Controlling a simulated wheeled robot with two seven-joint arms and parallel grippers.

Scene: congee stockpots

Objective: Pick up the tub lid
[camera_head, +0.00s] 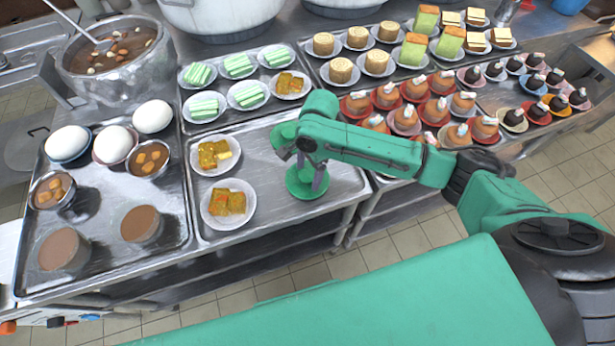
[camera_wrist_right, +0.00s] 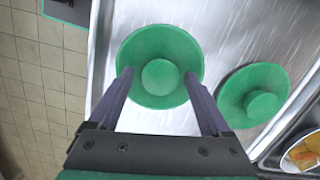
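A round green tub lid (camera_wrist_right: 160,42) with a raised round knob lies on a metal tray. In the head view this lid (camera_head: 300,190) is partly covered by my right gripper (camera_head: 311,180), which points down over it. In the right wrist view my right gripper (camera_wrist_right: 159,76) is open, with one finger on each side of the knob and a visible gap on both sides. Whether the fingertips touch the lid is unclear. My left gripper is out of view.
Two plates of orange cubes (camera_head: 228,204) stand left of the gripper on the same tray (camera_head: 262,160). Trays of cakes and desserts (camera_head: 450,105) lie behind and right. A tray of bowls (camera_head: 160,262) is left, with a stockpot (camera_head: 120,75) behind it.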

